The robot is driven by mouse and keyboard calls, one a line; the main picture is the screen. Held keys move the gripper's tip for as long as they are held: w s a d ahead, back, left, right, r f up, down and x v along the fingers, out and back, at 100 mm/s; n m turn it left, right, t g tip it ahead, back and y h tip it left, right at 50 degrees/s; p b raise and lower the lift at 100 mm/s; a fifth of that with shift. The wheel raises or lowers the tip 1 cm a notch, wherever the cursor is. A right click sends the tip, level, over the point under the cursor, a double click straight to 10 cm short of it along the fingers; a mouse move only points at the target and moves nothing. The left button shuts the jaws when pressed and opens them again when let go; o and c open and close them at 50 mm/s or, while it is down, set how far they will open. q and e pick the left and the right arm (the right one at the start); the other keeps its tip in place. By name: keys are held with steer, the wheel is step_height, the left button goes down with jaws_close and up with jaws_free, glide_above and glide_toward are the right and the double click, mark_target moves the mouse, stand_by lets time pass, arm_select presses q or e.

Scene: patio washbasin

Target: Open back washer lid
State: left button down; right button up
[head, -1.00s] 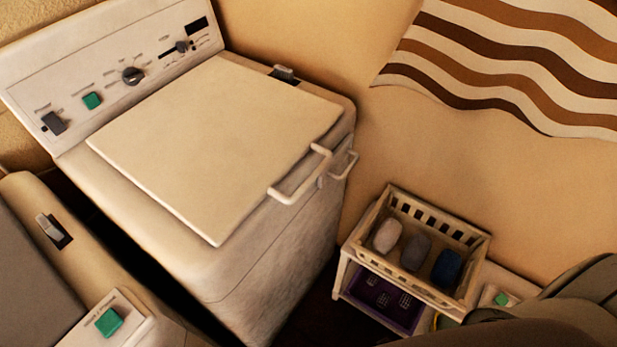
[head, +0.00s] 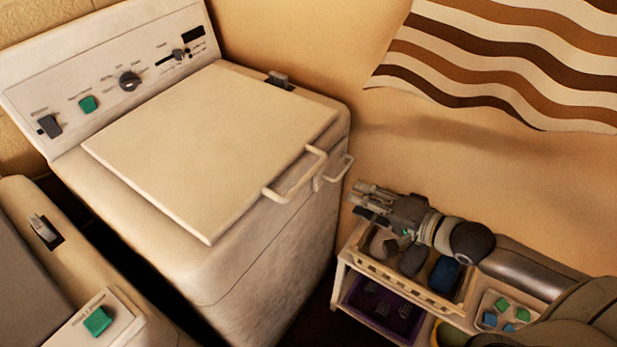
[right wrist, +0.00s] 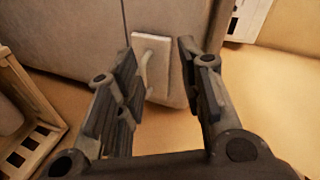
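The back washer (head: 262,262) stands at the left-centre of the head view, with its square cream lid (head: 200,150) lying flat and closed on top. A lid handle (head: 296,176) sticks out at the lid's front right edge. A second handle (head: 337,172) sits just beside it on the washer's body. My right gripper (head: 366,200) is right of the washer, above the basket and apart from the handles. In the right wrist view its fingers (right wrist: 158,90) are spread and empty, with a pale plate and handle (right wrist: 146,65) on a grey surface beyond them. My left gripper is not in view.
A slatted basket (head: 430,300) with several rounded items stands on a small shelf right of the washer, partly under my right arm. Another appliance (head: 50,265) fills the lower left. A striped cloth (head: 510,60) hangs on the wall. The space above the lid is clear.

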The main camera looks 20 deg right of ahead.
mark_target(308, 174)
steer(key=s+a+r+m+y, duration=0.1)
steer(key=a+r+y, duration=0.25)
steer(key=r, duration=0.25)
steer(key=shift+h, duration=0.35)
steer(key=shift+a+x, duration=0.25)
steer(key=shift+x, duration=5.1)
steer(key=shift+s+r, duration=0.1)
steer(key=shift+s, duration=0.05)
jaws_close()
